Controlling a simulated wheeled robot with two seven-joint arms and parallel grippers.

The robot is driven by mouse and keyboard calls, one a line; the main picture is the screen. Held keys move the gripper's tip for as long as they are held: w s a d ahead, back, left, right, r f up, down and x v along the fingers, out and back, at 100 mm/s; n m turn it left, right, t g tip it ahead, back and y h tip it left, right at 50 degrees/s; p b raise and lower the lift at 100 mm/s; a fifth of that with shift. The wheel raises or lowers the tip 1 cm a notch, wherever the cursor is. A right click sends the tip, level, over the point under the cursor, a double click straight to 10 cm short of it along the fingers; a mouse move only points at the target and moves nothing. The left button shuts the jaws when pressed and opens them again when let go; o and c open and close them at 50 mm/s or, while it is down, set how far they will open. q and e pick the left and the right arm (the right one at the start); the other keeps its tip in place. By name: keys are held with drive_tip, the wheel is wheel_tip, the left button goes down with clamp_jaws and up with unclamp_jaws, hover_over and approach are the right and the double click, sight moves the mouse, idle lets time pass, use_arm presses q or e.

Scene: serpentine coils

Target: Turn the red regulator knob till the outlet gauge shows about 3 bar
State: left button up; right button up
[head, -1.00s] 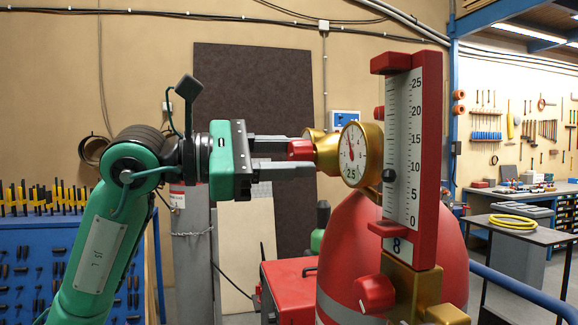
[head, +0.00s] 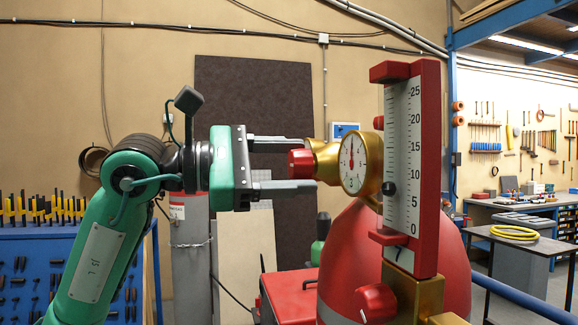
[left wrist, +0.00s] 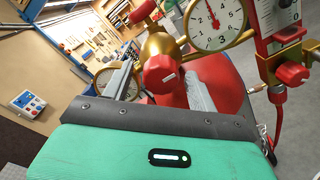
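The red regulator knob (head: 301,163) sits on the left end of the brass regulator body (head: 326,160). My left gripper (head: 314,162) is open, one finger above and one below the knob, with gaps visible on both sides. My right gripper is not in view.
A red-framed flowmeter (head: 404,155) stands right of the gauge, its black float between 5 and 10 and a "7" below. A second red knob (head: 376,303) is beneath it. A red cylinder (head: 359,250) stands below. Free air lies left of the knob.

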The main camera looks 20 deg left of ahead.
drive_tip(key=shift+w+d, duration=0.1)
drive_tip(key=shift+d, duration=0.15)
use_arm(q)
drive_tip(key=shift+s+a, duration=0.1)
drive_tip(key=shift+a, duration=0.1)
drive_tip(key=b+v, duration=0.1)
drive_tip(key=v, duration=0.1)
drive_tip(key=shift+s+a+f, duration=0.15)
drive_tip(key=shift+s+a, duration=0.05)
drive_tip(key=shift+a, duration=0.05)
drive_tip(key=b, duration=0.2)
approach(290, 168)
drive_tip(key=v, duration=0.4)
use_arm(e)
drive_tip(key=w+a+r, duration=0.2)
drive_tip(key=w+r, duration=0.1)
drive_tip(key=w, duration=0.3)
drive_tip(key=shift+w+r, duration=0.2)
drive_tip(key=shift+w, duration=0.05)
use_arm(q)
drive_tip(key=shift+w, duration=0.1)
